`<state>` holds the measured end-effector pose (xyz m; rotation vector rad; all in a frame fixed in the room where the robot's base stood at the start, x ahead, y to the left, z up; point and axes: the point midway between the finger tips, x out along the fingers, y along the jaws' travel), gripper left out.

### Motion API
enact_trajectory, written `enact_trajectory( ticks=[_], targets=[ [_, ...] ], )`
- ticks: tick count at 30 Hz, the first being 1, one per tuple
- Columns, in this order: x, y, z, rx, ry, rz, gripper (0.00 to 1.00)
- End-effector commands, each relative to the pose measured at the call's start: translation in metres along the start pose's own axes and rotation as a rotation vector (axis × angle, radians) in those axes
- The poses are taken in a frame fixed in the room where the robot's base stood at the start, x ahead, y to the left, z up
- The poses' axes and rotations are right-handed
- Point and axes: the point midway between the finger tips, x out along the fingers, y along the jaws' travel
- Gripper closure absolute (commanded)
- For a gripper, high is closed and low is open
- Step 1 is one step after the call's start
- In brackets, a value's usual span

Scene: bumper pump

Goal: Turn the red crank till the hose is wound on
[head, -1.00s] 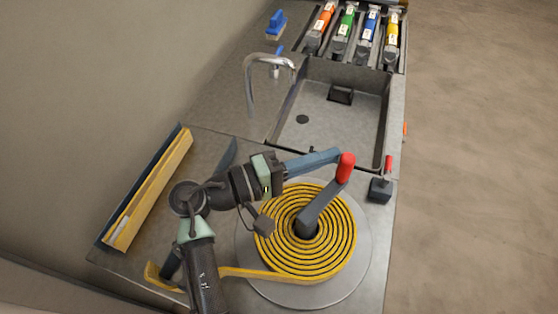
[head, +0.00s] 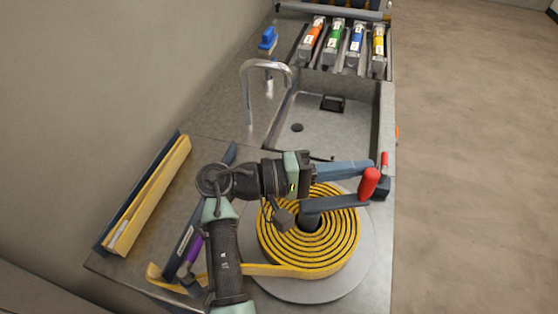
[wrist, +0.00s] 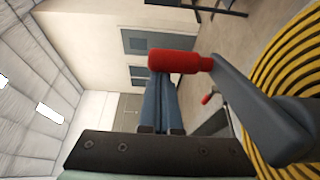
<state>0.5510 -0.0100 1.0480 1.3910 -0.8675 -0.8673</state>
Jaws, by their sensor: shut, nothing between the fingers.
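The red crank handle (head: 369,184) stands at the outer end of a grey crank arm (head: 338,203), which now points right from the hub of the reel. The yellow hose (head: 275,238) lies coiled in several turns on the round grey reel plate (head: 355,268), with a loose tail running off to the left. My gripper (head: 370,166) is shut and empty, its blue fingers reaching right beside the handle's upper part. In the wrist view the red handle (wrist: 180,61) lies across the fingertips (wrist: 158,82); whether they touch cannot be told.
A sink (head: 335,128) with a curved tap (head: 262,75) lies beyond the reel. A small red lever (head: 385,160) on a dark block is close to the handle at the right edge.

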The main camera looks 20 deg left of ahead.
Motion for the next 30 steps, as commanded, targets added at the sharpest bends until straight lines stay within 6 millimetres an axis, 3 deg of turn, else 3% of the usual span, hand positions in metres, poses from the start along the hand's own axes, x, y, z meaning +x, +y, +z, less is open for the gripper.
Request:
enact_trajectory(
  ticks=[30],
  targets=[
    [0.0021, 0.0000, 0.0105, -0.001, -0.125, 0.000, 1.00]
  ],
)
